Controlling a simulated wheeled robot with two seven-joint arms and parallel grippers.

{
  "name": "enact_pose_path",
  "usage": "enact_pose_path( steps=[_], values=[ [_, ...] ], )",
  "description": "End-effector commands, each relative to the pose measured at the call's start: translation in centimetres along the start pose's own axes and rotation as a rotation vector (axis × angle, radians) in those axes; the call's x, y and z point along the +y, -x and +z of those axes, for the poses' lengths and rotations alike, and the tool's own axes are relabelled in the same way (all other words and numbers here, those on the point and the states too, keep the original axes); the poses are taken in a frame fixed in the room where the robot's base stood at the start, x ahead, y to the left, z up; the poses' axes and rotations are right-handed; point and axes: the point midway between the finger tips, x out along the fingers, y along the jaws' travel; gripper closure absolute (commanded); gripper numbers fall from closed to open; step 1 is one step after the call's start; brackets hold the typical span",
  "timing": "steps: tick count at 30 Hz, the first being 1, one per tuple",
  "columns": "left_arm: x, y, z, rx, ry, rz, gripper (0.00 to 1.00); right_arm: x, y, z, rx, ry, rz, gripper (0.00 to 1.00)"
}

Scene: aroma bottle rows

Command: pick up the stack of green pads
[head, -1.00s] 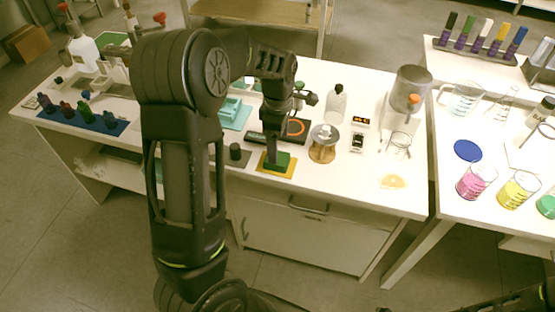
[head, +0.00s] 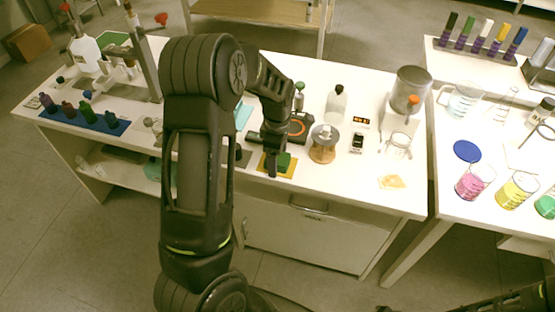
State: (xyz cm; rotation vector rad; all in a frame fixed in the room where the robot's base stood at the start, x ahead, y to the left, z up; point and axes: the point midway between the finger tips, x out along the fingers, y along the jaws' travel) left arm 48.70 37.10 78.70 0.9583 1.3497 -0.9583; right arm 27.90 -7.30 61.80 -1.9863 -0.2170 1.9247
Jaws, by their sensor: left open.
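The stack of green pads (head: 284,161) sits on a yellow mat (head: 290,171) near the front edge of the white table. My left gripper (head: 273,169) is open and points down at the pads. Its visible finger hides the left part of the stack. I cannot tell whether the finger touches the pads. My right gripper is out of view.
A wooden round stand (head: 322,150) with a metal top is right of the pads. A dark device with an orange ring (head: 298,127) lies behind them. A small black timer (head: 357,143) stands farther right. Bottles stand on a blue mat (head: 118,129) at the left.

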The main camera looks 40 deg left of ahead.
Motion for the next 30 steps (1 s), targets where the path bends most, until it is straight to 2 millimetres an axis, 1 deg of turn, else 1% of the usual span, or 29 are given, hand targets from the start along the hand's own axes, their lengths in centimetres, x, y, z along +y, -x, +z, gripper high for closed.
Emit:
enact_pose_path(
  steps=[15,30],
  values=[
    [0.01,0.05,0.01,0.0,0.0,0.0,0.21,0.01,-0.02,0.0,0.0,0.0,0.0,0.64],
    [0.0,0.06,0.01,0.0,0.0,0.0,0.62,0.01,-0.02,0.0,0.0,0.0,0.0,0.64]
  ],
)
